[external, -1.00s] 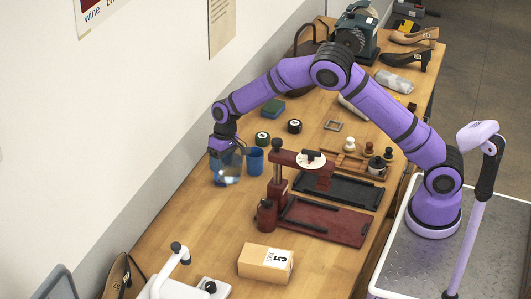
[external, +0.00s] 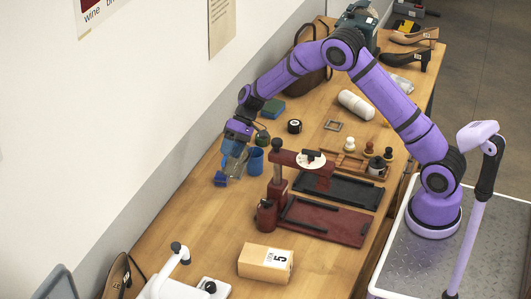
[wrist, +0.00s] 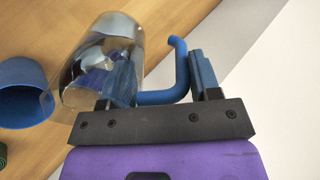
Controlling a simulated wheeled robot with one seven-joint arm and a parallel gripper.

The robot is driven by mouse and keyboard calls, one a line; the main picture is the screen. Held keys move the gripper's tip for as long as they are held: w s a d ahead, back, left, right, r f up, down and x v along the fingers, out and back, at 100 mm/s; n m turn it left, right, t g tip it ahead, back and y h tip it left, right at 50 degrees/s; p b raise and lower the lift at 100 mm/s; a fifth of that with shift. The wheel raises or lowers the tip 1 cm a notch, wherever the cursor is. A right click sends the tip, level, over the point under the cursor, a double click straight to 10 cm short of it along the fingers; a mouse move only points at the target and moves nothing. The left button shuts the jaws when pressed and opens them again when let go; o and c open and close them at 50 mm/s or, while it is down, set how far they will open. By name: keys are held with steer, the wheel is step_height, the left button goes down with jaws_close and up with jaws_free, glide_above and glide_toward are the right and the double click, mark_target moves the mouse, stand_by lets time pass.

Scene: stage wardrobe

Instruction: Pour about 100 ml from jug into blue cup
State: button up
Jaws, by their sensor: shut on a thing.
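My gripper (external: 232,152) is shut on the blue handle (wrist: 178,65) of a clear jug. The jug (wrist: 95,75) shows large in the wrist view, and it appears tilted in the external view. It is close to the left of the blue cup (external: 256,161), and I cannot tell how high it is above the table. The blue cup stands upright; in the wrist view the cup (wrist: 22,72) is at the left edge, its mouth partly cut off. The liquid level in the jug and the cup's contents cannot be made out.
Dark red stand (external: 278,190) with trays is right of the cup. A cardboard box (external: 265,263) is in front.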

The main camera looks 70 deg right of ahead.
steer(key=shift+s+d+y, duration=0.15)
steer(key=shift+d+y, duration=0.8)
steer(key=shift+y, duration=0.45)
steer(key=shift+s+d+r+t+y+p, duration=0.15)
steer(key=shift+d+r+t+y+p, duration=0.35)
steer(key=shift+y+p, duration=0.4)
stand_by(1.7)
steer(key=shift+d+r, duration=0.1)
steer(key=shift+a+f+g+h, duration=0.3)
steer(key=shift+a+f+h, duration=0.35)
steer(key=shift+a+h, duration=0.3)
steer(key=shift+w+a+r+h, duration=0.1)
steer(key=shift+w+a+h, duration=0.2)
steer(key=shift+h, duration=0.45)
steer(key=shift+s+h, duration=0.1)
steer(key=shift+h, duration=0.2)
steer(key=shift+w+a+g+h, duration=0.2)
steer(key=shift+a+g+h, duration=0.1)
steer(key=shift+a+h, duration=0.35)
steer(key=shift+a+f+h, duration=0.3)
steer(key=shift+f+h, duration=0.05)
steer(key=shift+h, duration=0.1)
